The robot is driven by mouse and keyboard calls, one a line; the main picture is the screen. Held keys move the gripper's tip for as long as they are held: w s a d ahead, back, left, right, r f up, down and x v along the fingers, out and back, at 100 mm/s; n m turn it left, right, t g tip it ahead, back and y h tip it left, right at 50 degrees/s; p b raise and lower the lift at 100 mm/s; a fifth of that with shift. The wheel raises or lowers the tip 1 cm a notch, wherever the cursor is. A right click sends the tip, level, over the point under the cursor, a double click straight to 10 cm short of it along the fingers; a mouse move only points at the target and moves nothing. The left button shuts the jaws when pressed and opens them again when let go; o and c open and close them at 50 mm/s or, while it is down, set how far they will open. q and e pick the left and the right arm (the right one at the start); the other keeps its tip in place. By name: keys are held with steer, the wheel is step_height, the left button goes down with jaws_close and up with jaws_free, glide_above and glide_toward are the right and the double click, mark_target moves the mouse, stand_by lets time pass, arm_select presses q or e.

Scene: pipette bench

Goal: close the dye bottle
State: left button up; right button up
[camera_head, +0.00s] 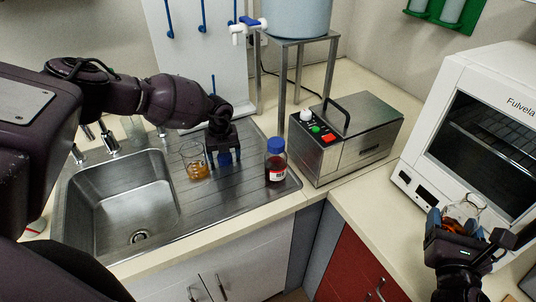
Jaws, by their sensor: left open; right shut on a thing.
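The dye bottle (275,172) is a clear bottle with dark red contents and a label. It stands upright at the right end of the sink's ridged drainboard. A blue cap (276,145) sits on its top; I cannot tell how tightly. My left gripper (225,160) points down over the drainboard, to the left of the bottle and apart from it. It is open, with blue finger pads and nothing clearly held. My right gripper (456,222), at the lower right, is shut on a glass flask (466,208) with orange liquid.
A beaker (195,164) with amber liquid stands just left of my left gripper. The sink basin (120,200) lies further left. A steel box with buttons (350,138) stands right of the bottle. A white oven (478,130) is behind my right gripper. A tank stand (283,85) is behind.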

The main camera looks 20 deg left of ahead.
mark_target(224, 154)
arm_select(q)
steer(key=c, duration=1)
steer(key=shift+r, duration=0.25)
steer(key=shift+r+b, duration=0.65)
steer(key=shift+r, duration=9.05)
arm_select(e)
steer(key=shift+f, duration=0.6)
arm_select(q)
steer(key=shift+r, duration=0.1)
arm_select(e)
steer(key=o, duration=0.6)
steer(key=c, duration=0.8)
steer(key=shift+c, duration=0.2)
